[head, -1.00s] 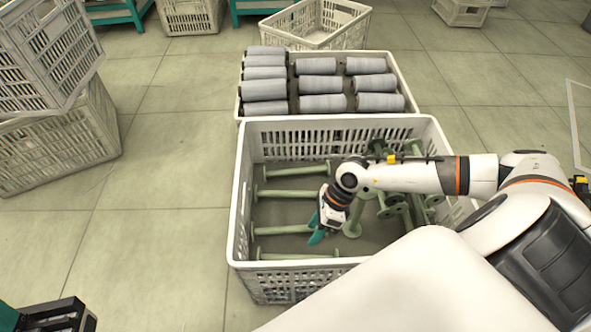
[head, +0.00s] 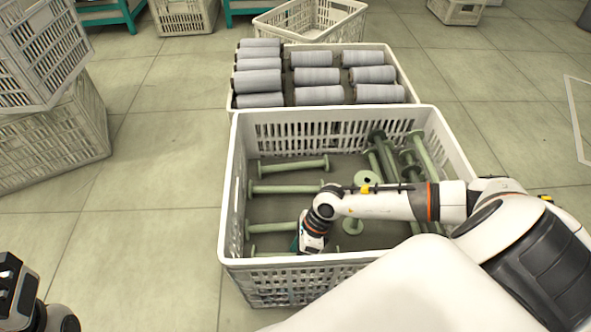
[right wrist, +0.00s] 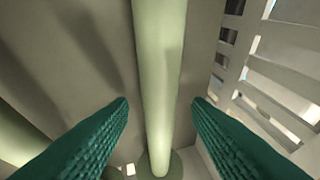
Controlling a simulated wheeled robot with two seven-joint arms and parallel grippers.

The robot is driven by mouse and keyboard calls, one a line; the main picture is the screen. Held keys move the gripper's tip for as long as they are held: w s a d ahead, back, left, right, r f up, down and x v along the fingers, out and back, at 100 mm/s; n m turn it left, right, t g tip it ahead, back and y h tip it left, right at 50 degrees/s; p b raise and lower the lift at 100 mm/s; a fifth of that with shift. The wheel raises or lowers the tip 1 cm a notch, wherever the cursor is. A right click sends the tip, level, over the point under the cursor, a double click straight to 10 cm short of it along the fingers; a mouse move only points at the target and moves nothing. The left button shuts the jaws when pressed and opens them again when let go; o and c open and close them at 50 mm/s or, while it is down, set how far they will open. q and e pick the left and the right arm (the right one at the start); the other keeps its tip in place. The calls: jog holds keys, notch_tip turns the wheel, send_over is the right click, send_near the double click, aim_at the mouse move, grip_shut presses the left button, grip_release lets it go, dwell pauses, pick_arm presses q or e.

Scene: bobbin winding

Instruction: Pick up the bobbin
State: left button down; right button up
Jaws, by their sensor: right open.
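Pale green bobbins with flanged ends lie in the white crate (head: 229,190) in the head view. Three lie crosswise on the left, one (head: 293,166) at the back, one (head: 285,188) in front of it and one (head: 270,228) nearer me. A fourth lies along the front wall, mostly hidden. My right gripper (head: 297,244) is down in the crate near the front. In the right wrist view its teal fingers (right wrist: 160,108) are open on either side of a bobbin shaft (right wrist: 158,50), with gaps showing. My left gripper (head: 18,290) is at the lower left, its jaws unclear.
More bobbins (head: 424,155) lie jumbled at the crate's right, and one (head: 366,180) stands on end. A crate of grey wound bobbins (head: 317,75) stands behind. Slatted crate walls (right wrist: 262,70) rise close beside the right fingers. Stacked crates (head: 50,140) stand left; floor between is clear.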

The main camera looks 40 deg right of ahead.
jog(key=shift+f, duration=0.15)
grip_shut()
